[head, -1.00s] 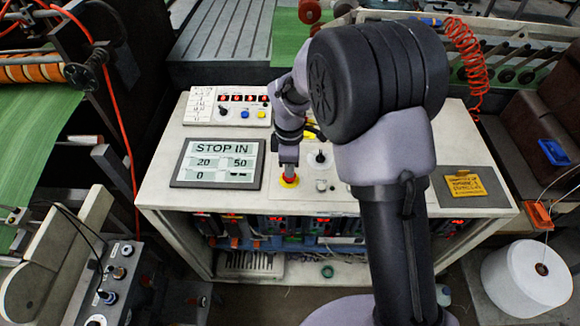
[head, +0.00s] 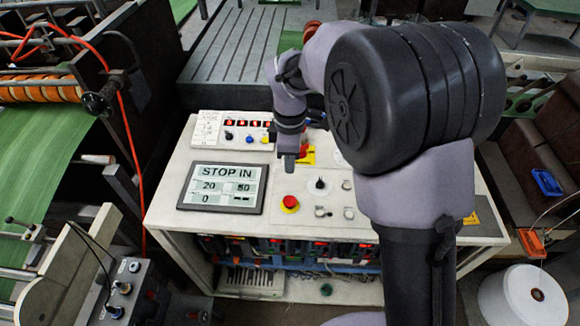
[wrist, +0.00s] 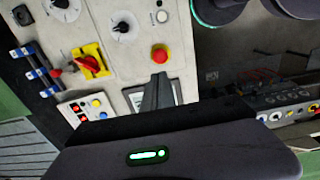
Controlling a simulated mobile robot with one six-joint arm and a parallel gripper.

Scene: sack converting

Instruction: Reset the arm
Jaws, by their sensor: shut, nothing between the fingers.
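My gripper (head: 290,163) hangs above the white control cabinet, behind and apart from the red emergency-stop button. In the wrist view my gripper (wrist: 157,82) shows as a dark narrow tip, shut and empty. The red button (head: 290,202) on its yellow base stands clear in the head view, and the same button (wrist: 159,54) shows just past the fingertips in the wrist view. The display (head: 222,187) left of it reads STOP IN, 20, 50 and 0. My arm covers the right part of the cabinet top.
A black rotary knob (head: 320,183) is right of the button. A panel with red indicators and coloured buttons (head: 233,129) stands behind the display. A red-and-yellow switch (wrist: 88,62) shows in the wrist view. A white spool (head: 525,296) is at the lower right.

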